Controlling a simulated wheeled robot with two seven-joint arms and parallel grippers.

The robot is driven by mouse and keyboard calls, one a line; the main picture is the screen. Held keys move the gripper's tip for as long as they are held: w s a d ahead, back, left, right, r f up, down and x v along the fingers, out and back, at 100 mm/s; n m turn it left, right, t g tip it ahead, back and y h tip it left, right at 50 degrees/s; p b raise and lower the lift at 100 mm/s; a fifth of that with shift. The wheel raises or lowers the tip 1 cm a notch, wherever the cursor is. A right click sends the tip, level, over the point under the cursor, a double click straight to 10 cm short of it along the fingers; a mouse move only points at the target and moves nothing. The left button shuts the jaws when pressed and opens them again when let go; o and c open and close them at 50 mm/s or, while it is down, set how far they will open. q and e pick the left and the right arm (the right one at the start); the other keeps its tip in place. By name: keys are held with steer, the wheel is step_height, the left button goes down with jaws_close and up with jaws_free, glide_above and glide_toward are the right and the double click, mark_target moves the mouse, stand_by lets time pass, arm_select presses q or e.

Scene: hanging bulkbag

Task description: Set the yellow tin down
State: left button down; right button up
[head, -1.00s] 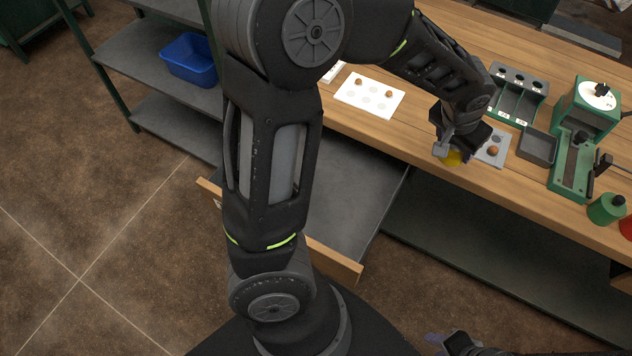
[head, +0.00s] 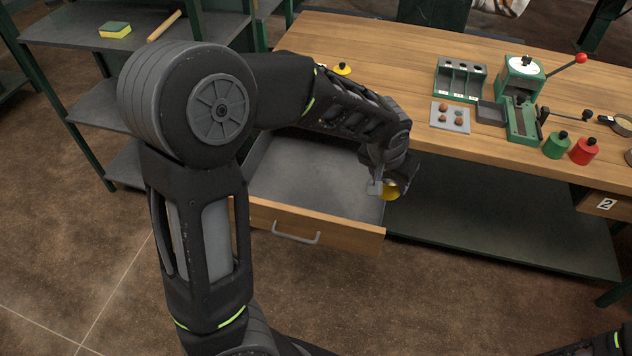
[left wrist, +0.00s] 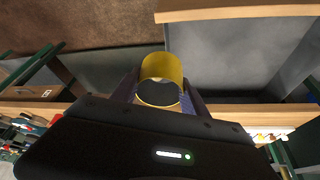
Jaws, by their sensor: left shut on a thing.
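The yellow tin (head: 390,190) is held in my left gripper (head: 384,188), in front of the bench edge at the right end of the open drawer (head: 310,180). In the left wrist view the yellow tin (left wrist: 161,80) sits between the two fingers of my left gripper (left wrist: 160,92), with a dark round end facing the camera. The fingers press on its sides. The drawer also shows in the left wrist view (left wrist: 235,50); it looks empty where visible. My right arm shows only partly at the bottom right of the head view, and its fingers cannot be made out.
The wooden bench (head: 440,45) carries a grey plate (head: 450,117) with several brown balls, a green rack (head: 460,78), a green press (head: 522,110), a green tin (head: 556,146) and a red tin (head: 584,151). A shelf with a sponge (head: 115,30) stands left.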

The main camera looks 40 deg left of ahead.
arm_select(q)
steer(key=shift+w, duration=0.1)
steer(key=w+a+f+n+b, duration=0.25)
steer(key=a+f+b, duration=0.4)
steer(key=a, duration=0.35)
steer(key=n+y+b, duration=0.1)
steer(key=b, duration=0.4)
glide_above(316, 189)
steer(key=s, duration=0.2)
step_height(316, 189, down, 6)
steer(key=shift+w+d, duration=0.2)
steer(key=shift+d, duration=0.1)
steer(key=shift+f, duration=3.1)
steer(key=shift+f, duration=1.85)
